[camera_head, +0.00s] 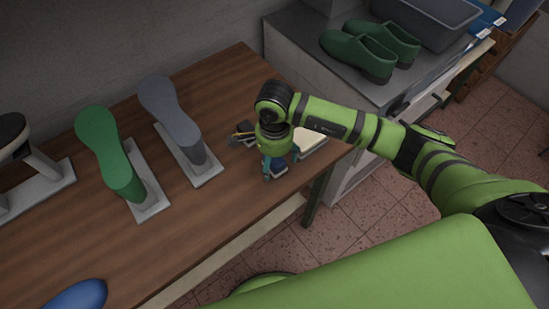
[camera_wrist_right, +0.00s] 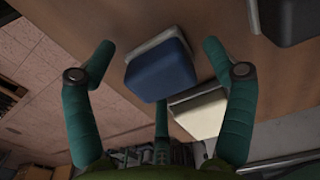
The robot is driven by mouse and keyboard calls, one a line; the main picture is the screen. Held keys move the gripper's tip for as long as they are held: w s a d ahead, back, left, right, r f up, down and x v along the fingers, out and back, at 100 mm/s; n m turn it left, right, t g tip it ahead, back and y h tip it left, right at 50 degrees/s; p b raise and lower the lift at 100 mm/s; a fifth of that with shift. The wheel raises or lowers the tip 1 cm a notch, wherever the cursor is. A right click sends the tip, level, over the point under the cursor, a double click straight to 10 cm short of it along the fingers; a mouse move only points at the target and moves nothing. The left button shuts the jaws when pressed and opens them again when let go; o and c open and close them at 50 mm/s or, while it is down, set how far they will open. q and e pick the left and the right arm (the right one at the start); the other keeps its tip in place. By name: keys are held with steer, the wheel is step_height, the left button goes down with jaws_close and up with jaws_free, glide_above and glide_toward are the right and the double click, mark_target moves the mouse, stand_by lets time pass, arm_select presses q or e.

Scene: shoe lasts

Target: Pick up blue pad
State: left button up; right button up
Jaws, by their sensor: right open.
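The blue pad (camera_head: 279,163) is a small rounded block on a light base near the right end of the wooden table, partly hidden by my right gripper (camera_head: 268,172). In the right wrist view the blue pad (camera_wrist_right: 160,72) lies between the spread teal fingers of the right gripper (camera_wrist_right: 158,48), with gaps on both sides. The right gripper is open and empty, pointing down over the pad. My left gripper is not in view.
A cream pad (camera_head: 312,142) stands close beside the blue pad. A grey shoe last (camera_head: 166,108) and a green one (camera_head: 103,150) stand to the left. Green clogs (camera_head: 358,55) and a grey bin (camera_head: 430,18) are on the cabinet behind.

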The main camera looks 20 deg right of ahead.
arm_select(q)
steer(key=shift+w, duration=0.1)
arm_select(e)
steer(key=shift+c, duration=0.4)
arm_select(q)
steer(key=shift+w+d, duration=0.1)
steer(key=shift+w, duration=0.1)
arm_select(e)
steer(key=c, duration=1.4)
